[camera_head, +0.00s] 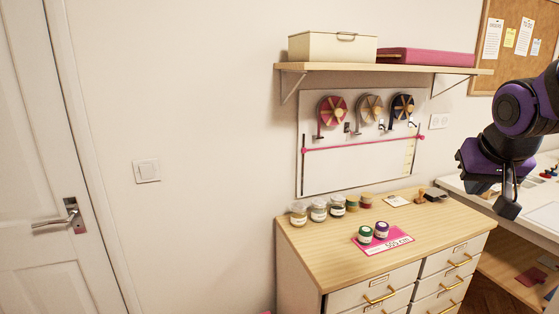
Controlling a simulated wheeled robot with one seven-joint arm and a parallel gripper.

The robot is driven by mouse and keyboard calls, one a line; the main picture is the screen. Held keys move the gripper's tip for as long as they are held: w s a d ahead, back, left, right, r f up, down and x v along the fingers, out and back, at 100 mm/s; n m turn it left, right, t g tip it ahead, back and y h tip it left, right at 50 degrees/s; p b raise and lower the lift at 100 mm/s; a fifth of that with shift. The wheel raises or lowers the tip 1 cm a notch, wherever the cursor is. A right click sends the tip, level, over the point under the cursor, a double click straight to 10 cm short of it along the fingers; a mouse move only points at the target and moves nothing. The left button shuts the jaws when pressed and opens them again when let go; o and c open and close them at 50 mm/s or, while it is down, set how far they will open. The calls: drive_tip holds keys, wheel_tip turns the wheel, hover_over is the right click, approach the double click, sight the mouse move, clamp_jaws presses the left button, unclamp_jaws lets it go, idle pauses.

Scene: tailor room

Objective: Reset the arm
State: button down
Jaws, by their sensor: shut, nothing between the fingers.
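My arm, black and purple, reaches in from the right edge of the head view. My gripper (507,207) hangs at its lower end, tilted downward, in front of the white worktable at the right. The gripper is shut, with nothing in it. It is up in the air, to the right of the wooden-topped drawer cabinet (330,245), and appears apart from everything around it.
Several jars (319,210) line the cabinet's back edge; two lidded jars (366,234) stand on a pink card (398,240). A wall shelf (372,68) holds a cream box (332,47) and a pink case (430,57). A door (50,160) is at left.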

drive_tip(key=s+a+n, duration=0.1)
drive_tip(key=s+a, duration=0.1)
drive_tip(key=s, duration=0.5)
drive_tip(key=s+a+r+n+g+y, duration=0.1)
drive_tip(key=s+a, duration=0.2)
drive_tip(key=s, duration=0.5)
drive_tip(key=shift+s+r+n+y, duration=0.3)
